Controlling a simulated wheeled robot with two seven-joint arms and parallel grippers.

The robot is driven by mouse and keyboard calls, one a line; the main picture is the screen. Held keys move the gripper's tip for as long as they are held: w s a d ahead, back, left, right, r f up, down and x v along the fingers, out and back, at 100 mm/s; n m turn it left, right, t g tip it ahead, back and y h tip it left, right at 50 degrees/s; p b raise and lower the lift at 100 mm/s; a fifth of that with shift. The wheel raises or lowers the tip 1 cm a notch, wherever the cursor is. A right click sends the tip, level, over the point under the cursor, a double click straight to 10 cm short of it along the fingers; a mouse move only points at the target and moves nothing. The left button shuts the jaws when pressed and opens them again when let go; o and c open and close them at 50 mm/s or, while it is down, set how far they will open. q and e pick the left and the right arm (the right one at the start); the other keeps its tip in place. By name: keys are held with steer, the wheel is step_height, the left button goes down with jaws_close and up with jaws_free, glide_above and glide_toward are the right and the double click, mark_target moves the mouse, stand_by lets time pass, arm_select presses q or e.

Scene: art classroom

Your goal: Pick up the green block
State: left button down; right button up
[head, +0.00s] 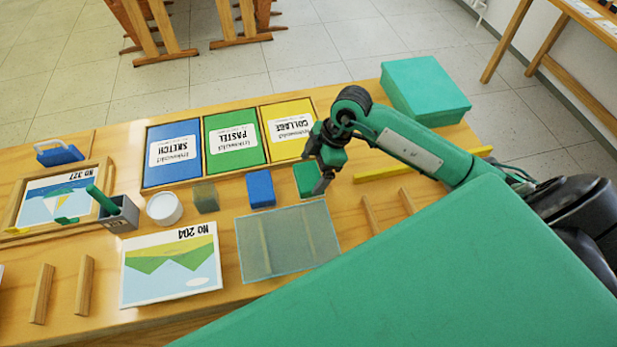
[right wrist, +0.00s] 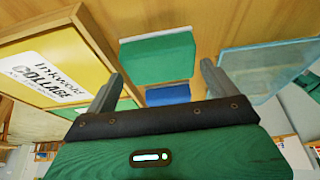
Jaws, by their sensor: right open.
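The green block (head: 305,178) stands on the wooden table, to the right of a blue block (head: 260,188) in the head view. My right gripper (head: 323,178) is just over and beside it, partly covering it there. In the right wrist view the green block (right wrist: 158,57) shows ahead of the open fingers of my right gripper (right wrist: 161,74), roughly between them. The gap between fingers is empty; I cannot tell whether a finger touches the block. The blue block (right wrist: 168,94) shows lower in that view. My left gripper is not in view.
A grey block (head: 205,197) stands left of the blue one. A clear sheet (head: 288,242) lies in front. The folder tray with its yellow folder (head: 290,128) is behind. A yellow bar (head: 400,170) and a large green box (head: 425,90) are to the right.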

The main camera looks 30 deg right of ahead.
mark_target(308, 176)
steer(key=x, duration=0.3)
steer(key=shift+a+f, duration=0.1)
steer(key=shift+f, duration=0.05)
steer(key=shift+c, duration=0.4)
steer(key=c, duration=0.6)
step_height(308, 176, up, 20)
